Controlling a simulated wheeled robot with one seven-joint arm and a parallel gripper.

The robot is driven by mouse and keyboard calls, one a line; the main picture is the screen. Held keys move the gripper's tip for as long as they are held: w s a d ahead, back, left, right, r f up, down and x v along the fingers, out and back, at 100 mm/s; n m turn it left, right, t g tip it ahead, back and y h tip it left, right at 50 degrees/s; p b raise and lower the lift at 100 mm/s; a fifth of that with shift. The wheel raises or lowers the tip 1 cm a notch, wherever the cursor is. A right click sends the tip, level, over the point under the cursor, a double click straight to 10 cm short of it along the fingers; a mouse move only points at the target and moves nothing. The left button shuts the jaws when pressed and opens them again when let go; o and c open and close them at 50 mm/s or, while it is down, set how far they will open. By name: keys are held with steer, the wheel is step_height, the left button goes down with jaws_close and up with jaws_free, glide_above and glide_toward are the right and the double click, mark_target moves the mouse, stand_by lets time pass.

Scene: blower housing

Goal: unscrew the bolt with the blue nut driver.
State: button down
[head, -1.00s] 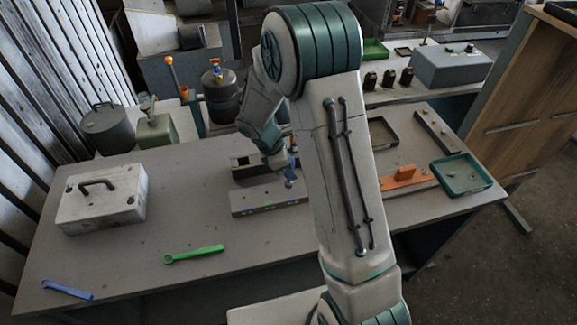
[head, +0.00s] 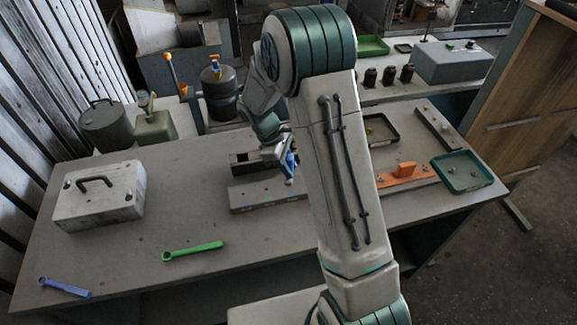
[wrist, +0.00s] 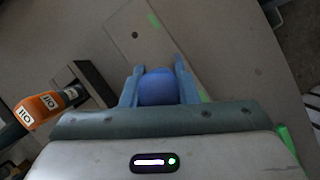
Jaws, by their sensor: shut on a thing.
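My gripper (head: 288,164) is shut on the blue nut driver, whose round blue end (wrist: 158,88) shows between the two blue fingers in the wrist view. In the head view the tool (head: 290,172) appears as a small blue shape with a light lower end, above the right part of the grey housing block (head: 262,195). The wrist view shows a grey plate (wrist: 145,42) with a dark round spot and a green mark beyond the fingers. I cannot make out the bolt, nor whether the driver touches it.
A green wrench (head: 193,250) and a blue wrench (head: 65,288) lie at the table's front left. A white case (head: 100,197) stands at the left. An orange fixture (head: 405,175) and a green tray (head: 461,172) are at the right. An orange labelled object (wrist: 38,108) is in the wrist view.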

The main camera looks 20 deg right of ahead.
mark_target(288, 155)
steer(key=shift+d+n+t, duration=0.1)
steer(key=shift+n+t, duration=0.2)
steer(key=shift+n, duration=0.5)
steer(key=c, duration=1.7)
jaws_free()
steer(key=shift+c, duration=0.2)
jaws_close()
steer(key=shift+r, duration=0.1)
steer(key=shift+r, duration=0.1)
steer(key=shift+r+p, duration=0.7)
steer(key=shift+r, duration=3.15)
